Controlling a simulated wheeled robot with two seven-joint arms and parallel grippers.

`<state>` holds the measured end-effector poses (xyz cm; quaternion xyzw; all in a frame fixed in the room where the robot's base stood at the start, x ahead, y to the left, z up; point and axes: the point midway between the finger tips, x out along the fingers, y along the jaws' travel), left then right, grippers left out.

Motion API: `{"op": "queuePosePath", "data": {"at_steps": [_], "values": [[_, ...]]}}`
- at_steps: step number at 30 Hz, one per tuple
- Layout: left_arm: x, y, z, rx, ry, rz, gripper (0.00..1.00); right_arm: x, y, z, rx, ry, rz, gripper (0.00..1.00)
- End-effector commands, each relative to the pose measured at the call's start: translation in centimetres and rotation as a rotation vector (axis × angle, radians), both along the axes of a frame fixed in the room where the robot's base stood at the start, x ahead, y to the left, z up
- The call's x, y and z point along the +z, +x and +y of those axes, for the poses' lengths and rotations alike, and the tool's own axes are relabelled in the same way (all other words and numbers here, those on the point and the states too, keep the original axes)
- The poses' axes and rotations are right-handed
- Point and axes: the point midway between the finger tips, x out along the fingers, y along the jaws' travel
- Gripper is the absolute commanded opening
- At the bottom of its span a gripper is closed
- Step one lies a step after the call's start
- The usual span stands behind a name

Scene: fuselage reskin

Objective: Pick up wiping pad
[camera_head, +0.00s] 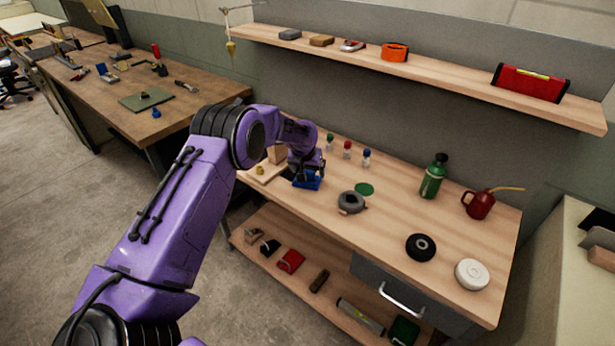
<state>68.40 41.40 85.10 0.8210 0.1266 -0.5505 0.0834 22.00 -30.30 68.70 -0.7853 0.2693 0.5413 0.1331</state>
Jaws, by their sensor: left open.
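My left arm reaches in from the lower left to the wooden workbench. My left gripper (306,173) is open, pointing down close over a small blue object (308,183) on the bench top. The blue object may be the wiping pad, but the gripper partly hides it. I cannot tell whether the fingers touch it or stand around it. A flat green disc (364,189) and a grey roll (351,202) lie just right of it. My right gripper is not in view.
Small bottles (347,150) stand behind the gripper; a wooden block (277,154) is at its left. A green bottle (433,177), red oil can (480,205), black disc (421,247) and white disc (472,274) stand further right. A wall shelf (450,76) hangs above.

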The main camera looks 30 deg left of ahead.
Motion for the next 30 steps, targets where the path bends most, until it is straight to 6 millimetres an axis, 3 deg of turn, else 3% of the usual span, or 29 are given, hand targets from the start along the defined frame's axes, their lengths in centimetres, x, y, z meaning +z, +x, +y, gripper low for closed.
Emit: {"op": "queuePosePath", "data": {"at_steps": [3, 10, 11, 14, 25, 30], "values": [[-1.2, 0.4, 0.5, 0.005, 0.000, -0.001, 0.94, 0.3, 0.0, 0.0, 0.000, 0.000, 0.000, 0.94], [-1.5, 0.5, 0.6, 0.005, 0.001, -0.002, 0.94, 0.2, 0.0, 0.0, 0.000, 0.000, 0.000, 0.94], [-1.5, 0.5, 0.6, 0.005, 0.001, -0.002, 0.87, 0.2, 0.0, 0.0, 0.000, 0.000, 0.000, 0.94], [-1.5, 0.5, 0.6, 0.005, 0.001, -0.002, 0.55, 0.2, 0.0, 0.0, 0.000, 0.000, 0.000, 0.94], [-1.0, 0.5, 0.6, 0.005, 0.001, -0.004, 0.53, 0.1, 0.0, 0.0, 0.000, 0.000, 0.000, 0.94], [1.7, 0.6, 0.6, 0.006, 0.000, -0.007, 0.53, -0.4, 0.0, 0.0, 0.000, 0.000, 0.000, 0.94]]}}
